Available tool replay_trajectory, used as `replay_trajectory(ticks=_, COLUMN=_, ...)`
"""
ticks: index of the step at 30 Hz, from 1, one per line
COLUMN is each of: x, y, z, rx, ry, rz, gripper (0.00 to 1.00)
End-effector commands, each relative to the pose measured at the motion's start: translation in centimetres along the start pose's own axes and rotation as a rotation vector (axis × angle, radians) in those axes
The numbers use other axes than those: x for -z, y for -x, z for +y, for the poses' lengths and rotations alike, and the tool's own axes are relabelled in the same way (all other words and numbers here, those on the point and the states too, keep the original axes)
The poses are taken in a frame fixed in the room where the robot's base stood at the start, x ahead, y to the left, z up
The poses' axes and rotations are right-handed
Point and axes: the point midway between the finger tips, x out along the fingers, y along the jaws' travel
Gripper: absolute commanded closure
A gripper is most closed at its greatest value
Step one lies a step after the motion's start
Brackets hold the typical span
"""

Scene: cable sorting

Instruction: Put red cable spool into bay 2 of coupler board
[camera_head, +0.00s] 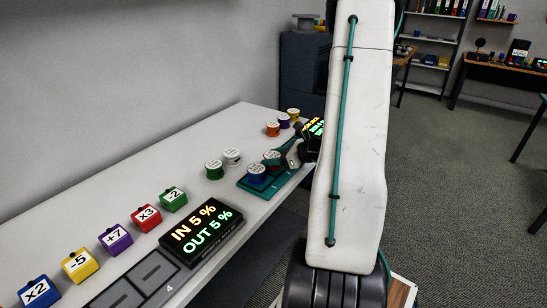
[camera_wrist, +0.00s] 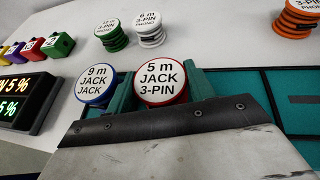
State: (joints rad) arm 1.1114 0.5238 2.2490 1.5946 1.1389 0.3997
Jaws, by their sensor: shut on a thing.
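The red cable spool (camera_wrist: 160,82) has a white top reading "5 m JACK 3-PIN". My gripper (camera_wrist: 162,92) is shut on it, with a teal finger on each side. In the head view the spool (camera_head: 271,155) shows at my gripper's tip, over or at the teal coupler board (camera_head: 244,183). The board also shows at the right of the wrist view (camera_wrist: 268,84), with a dark slot in it. A blue spool (camera_wrist: 97,84) reading "9 m JACK JACK" sits on the board, just left of the red one.
Green (camera_head: 214,170) and white (camera_head: 232,157) spools stand behind the board. Orange (camera_head: 272,129), purple and yellow spools stand farther back. A display (camera_head: 202,231) reading "IN 5 % OUT 5 %" and several coloured blocks lie nearer on the table.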

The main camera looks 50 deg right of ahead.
Motion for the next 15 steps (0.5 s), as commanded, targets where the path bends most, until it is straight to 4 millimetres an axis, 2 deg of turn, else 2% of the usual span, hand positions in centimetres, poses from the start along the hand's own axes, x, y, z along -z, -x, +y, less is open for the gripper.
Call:
replay_trajectory(ticks=3, x=0.32, y=-0.12, z=0.00, rx=0.000, ry=-0.001, rz=0.000, gripper=0.72)
replay_trajectory(ticks=4, x=0.28, y=-0.10, z=0.00, rx=0.000, ry=-0.001, rz=0.000, gripper=0.38)
replay_trajectory(ticks=6, x=0.26, y=-0.09, z=0.00, rx=0.000, ry=-0.001, rz=0.000, gripper=0.25)
replay_trajectory(ticks=15, x=0.06, y=-0.02, z=0.00, rx=0.000, ry=0.000, rz=0.000, gripper=0.25)
